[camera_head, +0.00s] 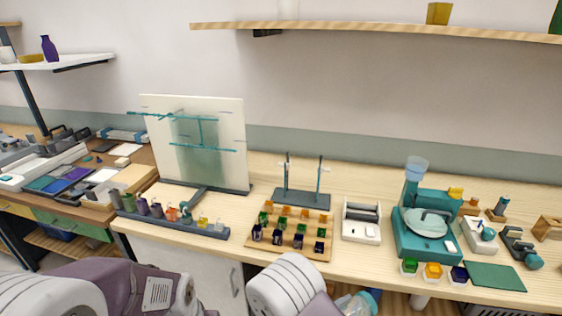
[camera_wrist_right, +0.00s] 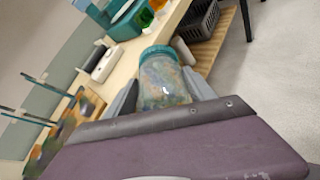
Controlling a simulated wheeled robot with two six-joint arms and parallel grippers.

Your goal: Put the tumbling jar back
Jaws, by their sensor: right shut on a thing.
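The tumbling jar is clear with a teal lid and mottled, colourful contents; it shows in the right wrist view (camera_wrist_right: 162,78). My right gripper (camera_wrist_right: 157,66) is shut on it, one finger on each side, with the lid pointing away from the wrist. In the head view the jar (camera_head: 357,303) is partly visible at the bottom edge, below and in front of the table's front edge. My right fingers are hidden there. My left arm shows at the bottom left of the head view, but its gripper is out of frame.
A grey crate (camera_wrist_right: 198,20) stands on a low wooden shelf (camera_wrist_right: 212,48). Open floor lies beside it.

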